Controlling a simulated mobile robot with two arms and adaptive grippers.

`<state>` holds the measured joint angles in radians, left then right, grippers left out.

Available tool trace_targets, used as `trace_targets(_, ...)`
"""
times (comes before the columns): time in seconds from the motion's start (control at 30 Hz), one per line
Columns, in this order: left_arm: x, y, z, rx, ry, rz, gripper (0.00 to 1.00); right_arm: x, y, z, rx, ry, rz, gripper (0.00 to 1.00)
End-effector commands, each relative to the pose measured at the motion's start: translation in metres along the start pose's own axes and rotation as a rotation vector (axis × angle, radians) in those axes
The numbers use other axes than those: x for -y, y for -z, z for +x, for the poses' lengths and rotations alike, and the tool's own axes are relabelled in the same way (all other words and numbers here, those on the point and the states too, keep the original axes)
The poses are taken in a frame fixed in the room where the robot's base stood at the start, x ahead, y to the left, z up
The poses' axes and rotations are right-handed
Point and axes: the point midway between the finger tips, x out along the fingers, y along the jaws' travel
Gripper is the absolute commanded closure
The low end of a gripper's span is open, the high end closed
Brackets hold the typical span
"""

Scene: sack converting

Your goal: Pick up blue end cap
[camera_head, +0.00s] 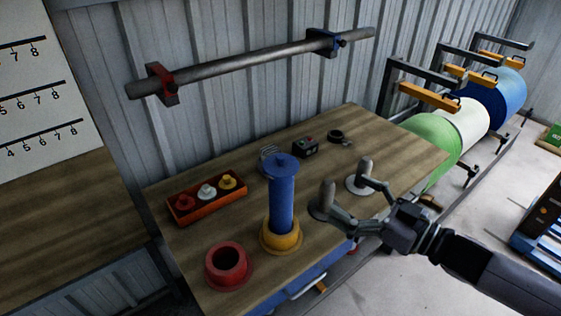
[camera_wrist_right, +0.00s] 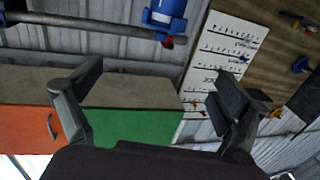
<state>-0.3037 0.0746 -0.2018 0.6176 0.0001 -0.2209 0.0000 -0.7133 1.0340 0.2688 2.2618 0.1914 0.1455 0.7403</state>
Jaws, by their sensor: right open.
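I cannot tell whether the cap is separate from the cylinder. My right gripper (camera_head: 345,184) is open and empty, to the right of the blue cylinder and apart from it. In the right wrist view its two fingers (camera_wrist_right: 155,100) are spread wide with nothing between them. A blue part (camera_wrist_right: 166,14) shows beyond them at the top. My left gripper is not in view.
A red flanged ring (camera_head: 229,266) is at the bench's front left. An orange tray (camera_head: 208,208) holds red, white and yellow caps. A black box (camera_head: 305,148) and a dark ring (camera_head: 336,136) lie behind. A grey bar (camera_head: 250,62) hangs on the wall. Coloured rolls (camera_head: 462,125) stand right.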

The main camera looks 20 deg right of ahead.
Motion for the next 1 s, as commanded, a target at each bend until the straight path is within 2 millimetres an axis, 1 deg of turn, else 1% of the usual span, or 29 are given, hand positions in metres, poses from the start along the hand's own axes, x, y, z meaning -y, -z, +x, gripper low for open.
trace_targets(0.17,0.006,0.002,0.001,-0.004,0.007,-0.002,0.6,0.0,0.002,0.017,-0.006,0.002,-0.003,0.07)
trace_targets(0.47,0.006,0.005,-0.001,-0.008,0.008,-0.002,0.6,-0.001,0.002,0.046,-0.004,-0.001,-0.003,0.07)
trace_targets(1.0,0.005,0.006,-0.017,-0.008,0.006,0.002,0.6,-0.001,0.003,0.105,-0.003,-0.003,-0.002,0.07)
